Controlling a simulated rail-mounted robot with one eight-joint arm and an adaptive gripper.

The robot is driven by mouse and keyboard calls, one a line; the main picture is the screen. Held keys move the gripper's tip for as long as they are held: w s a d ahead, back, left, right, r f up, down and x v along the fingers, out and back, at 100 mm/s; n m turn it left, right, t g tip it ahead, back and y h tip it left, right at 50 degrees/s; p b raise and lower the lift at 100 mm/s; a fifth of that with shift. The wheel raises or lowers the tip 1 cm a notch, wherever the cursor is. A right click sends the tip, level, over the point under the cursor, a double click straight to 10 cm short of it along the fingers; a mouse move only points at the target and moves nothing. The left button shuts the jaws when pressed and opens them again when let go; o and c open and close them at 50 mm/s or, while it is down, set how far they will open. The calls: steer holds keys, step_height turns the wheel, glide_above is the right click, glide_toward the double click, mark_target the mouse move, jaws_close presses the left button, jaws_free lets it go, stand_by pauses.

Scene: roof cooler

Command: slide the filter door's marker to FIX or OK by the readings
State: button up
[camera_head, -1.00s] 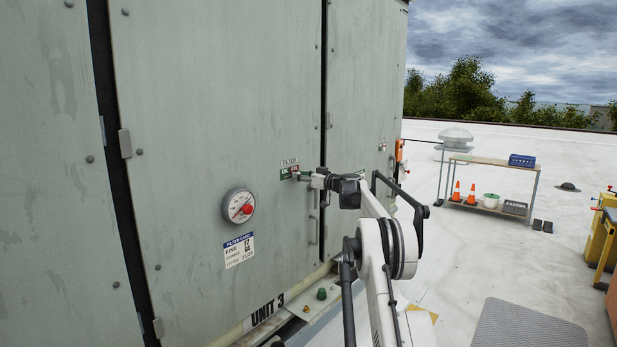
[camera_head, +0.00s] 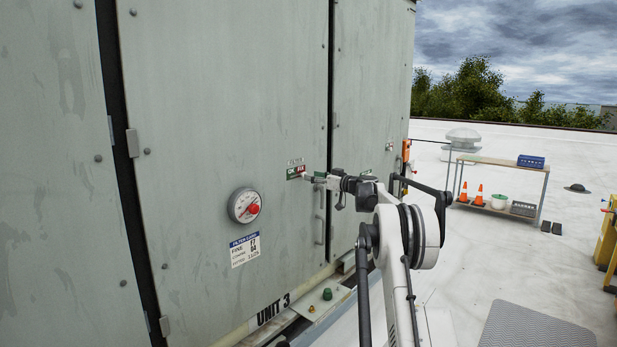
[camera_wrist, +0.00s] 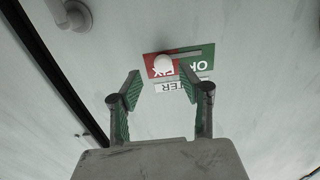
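The filter door (camera_head: 200,110) carries a small sign, green OK on the left and red FIX (camera_head: 300,172) on the right. In the wrist view the sign (camera_wrist: 204,56) appears upside down; the marker's pale round knob (camera_wrist: 163,62) sits over the red FIX half. My gripper (camera_wrist: 160,82) is open, its green-padded fingers either side of the knob's line, apparently short of it and not touching. It also shows beside the sign in the head view (camera_head: 318,180). A round gauge (camera_head: 245,206) has a red part at lower right; its needle is unclear. The filter label (camera_head: 244,249) is too small to read surely.
A door handle (camera_head: 319,229) stands below and right of the sign. A ledge (camera_head: 320,303) with a green knob runs along the unit's foot. An orange box (camera_head: 406,150) is on the far edge. A table (camera_head: 500,161) with cones stands well away on the open roof.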

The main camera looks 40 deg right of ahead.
steer(key=v, duration=0.8)
steer(key=shift+s, duration=0.1)
steer(key=s+a+r+g+y+b, duration=0.1)
steer(key=a+g+b, duration=0.1)
steer(key=a, duration=1)
steer(key=s+a+g+b, duration=0.1)
steer(key=s+a+g, duration=0.1)
steer(key=a, duration=0.9)
steer(key=s+a+f+g+b, duration=0.1)
steer(key=s+a+g+b, duration=0.1)
steer(key=s+a, duration=0.55)
steer(key=s+a+f+g+b, duration=0.15)
steer(key=s+a, duration=0.25)
steer(key=a, duration=0.6)
steer(key=s+a+f+m+g+h+b, duration=0.1)
steer(key=s+a+f, duration=0.3)
steer(key=s+a, duration=0.3)
steer(key=s+a+f+m+g+h+b, duration=0.1)
steer(key=s+a+f, duration=0.3)
steer(key=s, duration=0.5)
steer(key=s+a+f+h+b, duration=0.3)
steer(key=s+f, duration=1.1)
steer(key=s, duration=0.4)
steer(key=shift+s+f+m+g+b, duration=0.25)
steer(key=shift+m+g+b, duration=0.05)
steer(key=shift+g, duration=0.15)
